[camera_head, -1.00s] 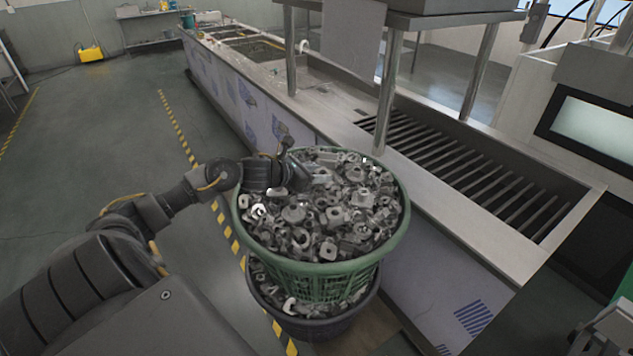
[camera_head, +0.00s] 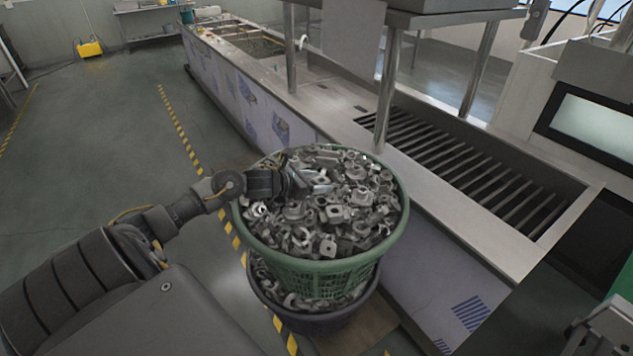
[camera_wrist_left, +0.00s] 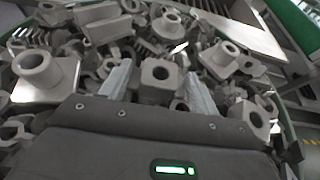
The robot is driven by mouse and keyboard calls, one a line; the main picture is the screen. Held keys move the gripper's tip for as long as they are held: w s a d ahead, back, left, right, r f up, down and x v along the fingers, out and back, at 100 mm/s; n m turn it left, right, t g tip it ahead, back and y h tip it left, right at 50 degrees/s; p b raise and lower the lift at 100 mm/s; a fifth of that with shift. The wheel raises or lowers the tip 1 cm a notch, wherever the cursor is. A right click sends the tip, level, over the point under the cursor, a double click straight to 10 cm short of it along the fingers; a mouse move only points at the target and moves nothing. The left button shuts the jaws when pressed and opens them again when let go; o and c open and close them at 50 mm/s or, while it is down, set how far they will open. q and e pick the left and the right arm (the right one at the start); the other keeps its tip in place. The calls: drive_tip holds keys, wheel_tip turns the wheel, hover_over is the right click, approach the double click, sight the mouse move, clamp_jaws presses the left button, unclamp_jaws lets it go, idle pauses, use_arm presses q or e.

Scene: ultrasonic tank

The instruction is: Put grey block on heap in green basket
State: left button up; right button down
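The green basket (camera_head: 325,280) is heaped to its rim with grey metal parts (camera_head: 335,205). My left gripper (camera_head: 310,182) reaches over the basket's left rim, low at the heap. In the left wrist view its two pale fingers (camera_wrist_left: 160,92) stand apart. A grey block with a round hole (camera_wrist_left: 160,76) sits between them among the other parts, and I see no clear grip on it. Many grey pieces look alike, so I cannot tell for sure which is the task's block.
A dark basket (camera_head: 325,322) with more metal parts stands under the green one. To the right is the long metal tank (camera_head: 430,215) with a slatted opening and upright posts (camera_head: 388,90). The floor on the left (camera_head: 95,150) is clear.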

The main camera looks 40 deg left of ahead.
use_arm(q)
drive_tip(key=shift+r, duration=0.2)
drive_tip(key=shift+s, duration=0.2)
drive_tip(key=b+v, duration=0.1)
drive_tip(key=v, duration=0.9)
drive_tip(key=shift+f, duration=0.15)
drive_tip(key=shift+v, duration=0.8)
